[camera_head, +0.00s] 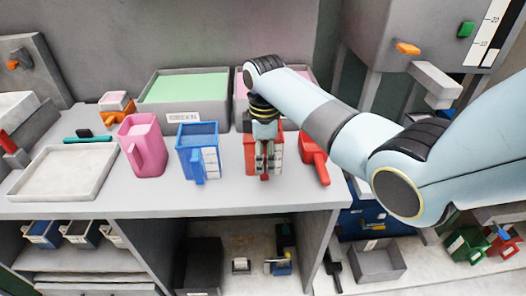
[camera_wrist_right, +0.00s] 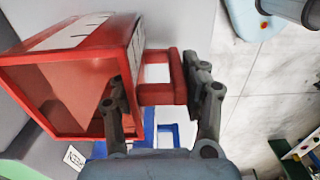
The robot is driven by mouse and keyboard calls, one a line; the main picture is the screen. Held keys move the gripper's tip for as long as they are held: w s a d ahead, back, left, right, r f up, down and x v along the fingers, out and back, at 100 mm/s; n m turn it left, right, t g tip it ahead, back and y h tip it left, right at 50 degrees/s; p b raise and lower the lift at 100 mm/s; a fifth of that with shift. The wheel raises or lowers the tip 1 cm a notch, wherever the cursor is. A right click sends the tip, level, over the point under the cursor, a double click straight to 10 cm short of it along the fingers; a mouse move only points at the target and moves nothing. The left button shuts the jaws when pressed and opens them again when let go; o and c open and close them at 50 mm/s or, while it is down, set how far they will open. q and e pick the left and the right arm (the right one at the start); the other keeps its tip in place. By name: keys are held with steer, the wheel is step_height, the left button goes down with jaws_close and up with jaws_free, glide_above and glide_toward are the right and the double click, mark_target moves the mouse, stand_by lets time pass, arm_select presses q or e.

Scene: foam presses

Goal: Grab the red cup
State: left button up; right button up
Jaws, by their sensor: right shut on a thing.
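The red cup (camera_head: 249,158) stands upright on the grey table near its front edge, partly hidden behind my right gripper (camera_head: 264,170). In the right wrist view the red cup (camera_wrist_right: 70,92) fills the left side, with its open mouth and white label strip showing. Its square handle (camera_wrist_right: 160,92) lies between the fingers of my right gripper (camera_wrist_right: 161,88). The gripper is shut on the cup at this handle, one finger on the cup's side and the other on the outer side. My left gripper is not in view.
A blue cup (camera_head: 197,135) and a pink cup (camera_head: 145,150) stand left of the red cup. A red tool (camera_head: 314,155) lies close on its right. A green-filled bin (camera_head: 186,88) is behind. A pale tray (camera_head: 66,180) lies at the left.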

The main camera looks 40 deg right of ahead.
steer(key=shift+c, duration=0.9)
